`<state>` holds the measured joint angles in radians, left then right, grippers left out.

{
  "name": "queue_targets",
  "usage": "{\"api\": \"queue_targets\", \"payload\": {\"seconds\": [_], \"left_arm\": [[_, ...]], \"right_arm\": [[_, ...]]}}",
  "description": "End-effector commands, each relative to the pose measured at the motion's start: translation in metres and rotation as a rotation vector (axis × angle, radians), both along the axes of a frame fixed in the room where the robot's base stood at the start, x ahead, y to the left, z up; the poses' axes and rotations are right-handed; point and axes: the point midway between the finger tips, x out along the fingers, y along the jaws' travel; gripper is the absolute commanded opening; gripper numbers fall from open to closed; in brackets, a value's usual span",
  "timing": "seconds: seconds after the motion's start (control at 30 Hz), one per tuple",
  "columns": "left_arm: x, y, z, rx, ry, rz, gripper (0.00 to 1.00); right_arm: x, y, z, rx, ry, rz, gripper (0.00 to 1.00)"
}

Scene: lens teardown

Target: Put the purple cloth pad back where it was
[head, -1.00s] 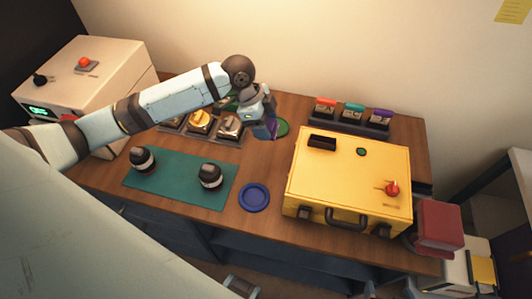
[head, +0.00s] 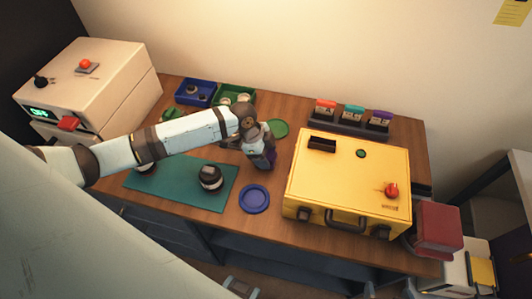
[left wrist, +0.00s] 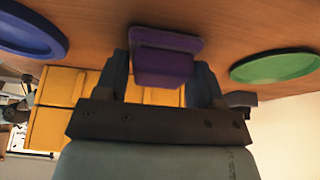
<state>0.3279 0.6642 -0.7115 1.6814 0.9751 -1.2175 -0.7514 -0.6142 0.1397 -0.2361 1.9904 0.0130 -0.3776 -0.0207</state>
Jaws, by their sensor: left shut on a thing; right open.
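The purple cloth pad (left wrist: 163,57) is held between the two fingers of my left gripper (left wrist: 165,78) in the left wrist view. In the head view the pad (head: 270,159) shows as a small purple patch at my left gripper (head: 266,163), partly hidden by it. It is over the bare wood between the green disc (head: 277,128) and the blue dish (head: 254,198). I cannot tell whether it touches the table.
The yellow case (head: 345,180) stands close on the right. The teal mat (head: 170,183) with dark cylindrical parts lies to the left, partly under my left arm. Blue (head: 181,99) and green (head: 251,94) trays and a rack with coloured labels (head: 345,127) are at the back.

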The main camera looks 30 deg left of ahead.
Motion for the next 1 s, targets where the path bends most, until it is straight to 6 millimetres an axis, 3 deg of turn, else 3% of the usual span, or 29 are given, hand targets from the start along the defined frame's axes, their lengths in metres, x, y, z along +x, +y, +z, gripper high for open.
{"api": "queue_targets", "payload": {"seconds": [0.17, 0.2, 0.3, 0.67, 1.0], "left_arm": [[0.000, 0.000, -0.003, 0.000, 0.000, 0.001, 0.40], [0.000, 0.000, -0.003, 0.000, 0.000, 0.000, 0.67], [0.000, 0.000, -0.002, 0.000, 0.000, 0.000, 0.88], [0.000, 0.002, 0.004, 0.000, 0.000, 0.000, 0.88], [-0.006, 0.026, 0.064, 0.002, -0.003, -0.001, 0.88]], "right_arm": [[0.001, 0.000, 0.001, 0.001, -0.003, 0.000, 0.88], [0.001, 0.000, 0.001, 0.001, -0.003, 0.000, 0.88], [0.001, 0.000, 0.002, 0.001, -0.005, 0.000, 0.88], [0.001, -0.001, 0.003, 0.000, -0.005, -0.002, 0.88], [0.001, -0.001, -0.002, -0.001, -0.002, -0.002, 0.88]]}}
